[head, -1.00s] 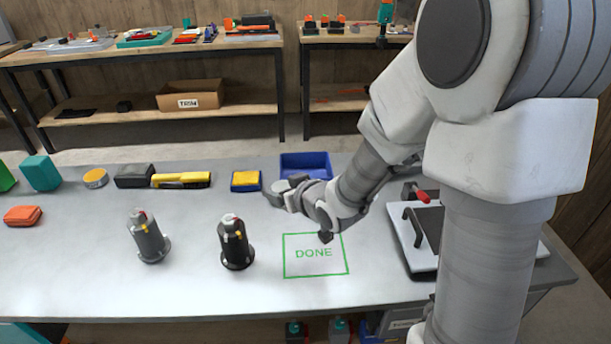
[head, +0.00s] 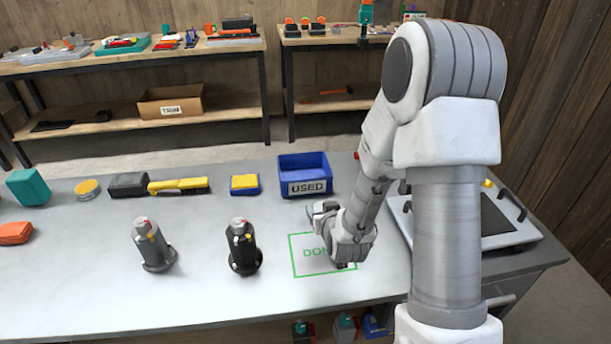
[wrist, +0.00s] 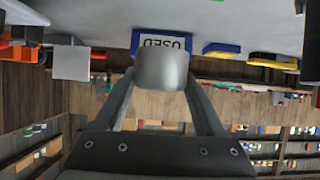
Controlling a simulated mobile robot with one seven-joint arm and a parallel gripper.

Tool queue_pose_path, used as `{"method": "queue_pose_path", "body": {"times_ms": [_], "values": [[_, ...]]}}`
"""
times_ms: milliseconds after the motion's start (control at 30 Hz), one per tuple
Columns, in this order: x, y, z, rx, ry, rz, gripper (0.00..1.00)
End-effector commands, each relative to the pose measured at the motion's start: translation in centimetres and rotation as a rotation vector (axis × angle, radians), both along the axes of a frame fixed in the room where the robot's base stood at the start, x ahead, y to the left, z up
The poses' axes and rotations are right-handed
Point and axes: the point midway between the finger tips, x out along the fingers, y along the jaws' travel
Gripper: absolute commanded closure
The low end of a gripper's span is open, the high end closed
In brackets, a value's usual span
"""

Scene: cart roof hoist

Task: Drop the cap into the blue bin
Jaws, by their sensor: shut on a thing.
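The blue bin (head: 304,187), labelled USED, stands at the back of the grey bench; it also shows in the wrist view (wrist: 133,42), partly behind the cap. My gripper (head: 320,210) is over the green DONE square, in front of the bin and apart from it. In the wrist view my gripper (wrist: 160,78) is shut on a plain grey cap (wrist: 162,70), held between the two fingertips. In the head view the cap is hard to tell from the fingers. The bin's inside looks empty where it shows.
A grey cylinder (head: 151,247) and a black one (head: 242,249) stand left of my gripper. A yellow and blue block (head: 244,185) lies left of the bin. A white tray (head: 510,244) with a dark panel is at right. Bare bench lies between cylinders and bin.

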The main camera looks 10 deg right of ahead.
Motion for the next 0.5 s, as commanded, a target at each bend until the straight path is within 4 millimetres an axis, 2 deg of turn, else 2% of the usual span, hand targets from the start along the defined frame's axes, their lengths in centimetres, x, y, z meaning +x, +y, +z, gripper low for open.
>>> {"method": "queue_pose_path", "body": {"times_ms": [267,500], "values": [[-0.04,0.03,0.09,0.0,0.001,0.001,0.82],[-0.93,0.03,-0.32,0.001,0.007,0.003,0.82]]}}
